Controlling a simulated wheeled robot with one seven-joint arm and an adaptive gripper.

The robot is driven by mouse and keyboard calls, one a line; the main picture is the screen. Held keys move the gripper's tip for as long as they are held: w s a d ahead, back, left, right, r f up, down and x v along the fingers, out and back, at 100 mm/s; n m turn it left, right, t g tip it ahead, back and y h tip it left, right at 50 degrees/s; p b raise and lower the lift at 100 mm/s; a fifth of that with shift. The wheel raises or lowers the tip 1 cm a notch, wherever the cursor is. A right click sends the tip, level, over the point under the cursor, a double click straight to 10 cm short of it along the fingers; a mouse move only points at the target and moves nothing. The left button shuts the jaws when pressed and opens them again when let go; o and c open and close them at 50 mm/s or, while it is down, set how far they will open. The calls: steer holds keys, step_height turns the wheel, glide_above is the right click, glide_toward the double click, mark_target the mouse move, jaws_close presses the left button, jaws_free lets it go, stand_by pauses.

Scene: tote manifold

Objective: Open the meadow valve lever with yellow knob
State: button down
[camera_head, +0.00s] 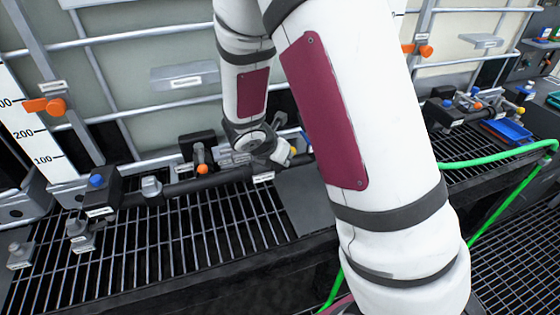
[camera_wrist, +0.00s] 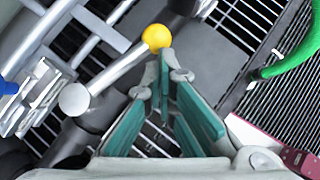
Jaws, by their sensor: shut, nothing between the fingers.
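The yellow knob (camera_wrist: 156,37) shows in the wrist view at the end of a bare metal lever (camera_wrist: 119,69). The lever runs from a pale round hub (camera_wrist: 74,99) at lower left up to the knob at upper right. My gripper (camera_wrist: 164,68) has teal finger pads, and its fingertips are together with nothing between them. The tips appear just below the knob in the wrist view; I cannot tell whether they touch it. The valve's name label is not readable.
A dark pipe (camera_head: 210,181) runs along the grating (camera_head: 150,250), with an orange-handled valve (camera_head: 200,157) and a blue knob (camera_head: 96,181). A green hose (camera_wrist: 292,56) lies right of my gripper in the wrist view. Another pipe set with coloured knobs (camera_head: 476,90) stands at far right.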

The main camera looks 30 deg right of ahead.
steer(key=shift+w+d, duration=0.3)
steer(key=shift+w, duration=0.15)
stand_by(0.6)
